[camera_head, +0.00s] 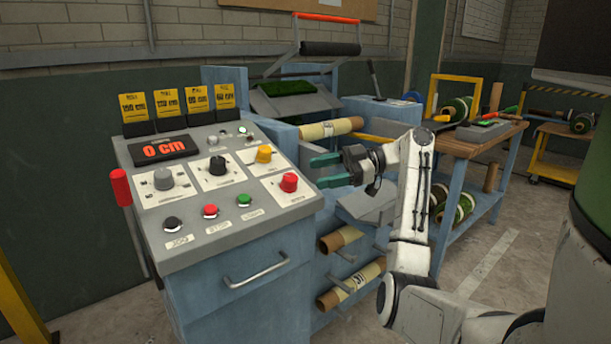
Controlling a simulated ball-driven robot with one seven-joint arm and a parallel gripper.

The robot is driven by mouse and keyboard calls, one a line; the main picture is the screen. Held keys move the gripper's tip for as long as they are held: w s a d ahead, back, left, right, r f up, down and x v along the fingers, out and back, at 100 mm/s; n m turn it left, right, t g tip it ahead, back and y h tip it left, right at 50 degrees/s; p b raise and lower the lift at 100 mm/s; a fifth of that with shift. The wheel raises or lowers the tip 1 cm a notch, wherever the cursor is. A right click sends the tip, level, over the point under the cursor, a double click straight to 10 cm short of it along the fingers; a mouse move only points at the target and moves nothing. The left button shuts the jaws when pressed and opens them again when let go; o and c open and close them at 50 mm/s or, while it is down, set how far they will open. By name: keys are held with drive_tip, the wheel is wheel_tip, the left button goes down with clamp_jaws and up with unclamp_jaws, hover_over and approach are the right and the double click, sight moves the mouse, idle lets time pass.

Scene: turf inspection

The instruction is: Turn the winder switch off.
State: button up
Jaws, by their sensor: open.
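The control panel (222,222) is a grey sloped top on a blue cabinet. It carries a grey knob (164,179), a black knob (217,166), a yellow knob (264,154) and a red knob (288,183), each on a white plate. The plate labels are too small to read, so I cannot tell which knob is the winder switch. My gripper (326,171) is open and empty, just right of the panel's right edge, with its green fingers pointing left towards the red knob. It appears apart from the knob.
Black, red and green push buttons (210,211) line the panel's front, marked JOG, STOP and START. A display (164,149) reads 0 cm. A red handle (120,187) stands at the left edge. Rolls (331,128) and a wooden-topped bench (478,140) are to the right.

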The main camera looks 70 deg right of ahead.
drive_tip(key=shift+v, duration=1.35)
